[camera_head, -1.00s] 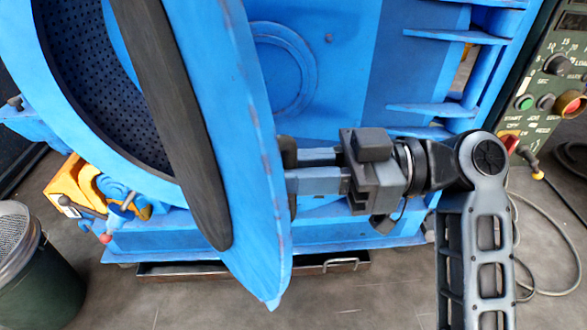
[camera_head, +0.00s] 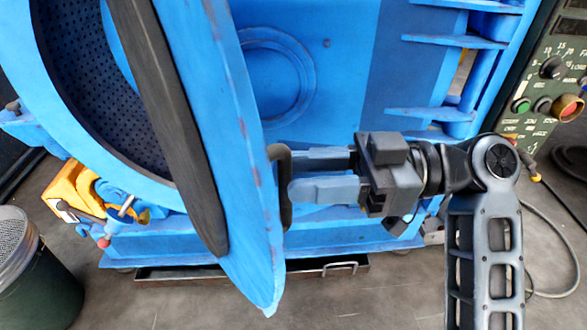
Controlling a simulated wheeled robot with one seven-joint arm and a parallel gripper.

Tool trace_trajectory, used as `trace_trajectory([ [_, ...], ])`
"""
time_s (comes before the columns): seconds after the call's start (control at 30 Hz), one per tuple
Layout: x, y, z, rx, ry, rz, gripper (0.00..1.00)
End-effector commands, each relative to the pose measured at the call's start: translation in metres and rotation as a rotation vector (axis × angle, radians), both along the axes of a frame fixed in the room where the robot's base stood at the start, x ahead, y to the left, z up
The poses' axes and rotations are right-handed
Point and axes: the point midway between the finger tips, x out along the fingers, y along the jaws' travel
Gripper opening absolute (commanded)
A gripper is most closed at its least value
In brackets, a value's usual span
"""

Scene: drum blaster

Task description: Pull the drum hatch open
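The blue drum hatch (camera_head: 235,150) stands swung out from the drum, seen nearly edge-on, with a dark gasket (camera_head: 165,110) along its inner side. The perforated drum interior (camera_head: 85,70) shows at the left. A black bar handle (camera_head: 285,215) is on the hatch's outer face. My gripper (camera_head: 291,172) is at the right of the handle, its two grey fingers spread apart with a gap between them. The fingertips are at or very near the handle; I cannot tell whether they touch it.
The blue machine body (camera_head: 345,70) stands behind the hatch. A control panel (camera_head: 555,90) with buttons is at the right, with a cable on the floor. A yellow and blue latch (camera_head: 95,195) is at lower left, near a dark bin (camera_head: 40,280). The floor in front is clear.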

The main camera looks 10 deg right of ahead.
Motion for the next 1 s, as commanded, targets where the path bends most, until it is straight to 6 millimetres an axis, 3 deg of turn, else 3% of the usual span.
trace_trajectory([
  [0.2, -0.003, -0.036, 0.001, 0.001, 0.001, -0.003, 0.38],
  [0.4, -0.005, -0.052, 0.001, 0.001, 0.000, -0.002, 0.38],
  [0.9, -0.005, -0.053, 0.000, 0.000, 0.002, -0.001, 0.38],
  [1.0, -0.005, -0.053, -0.008, -0.005, 0.032, -0.028, 0.38],
])
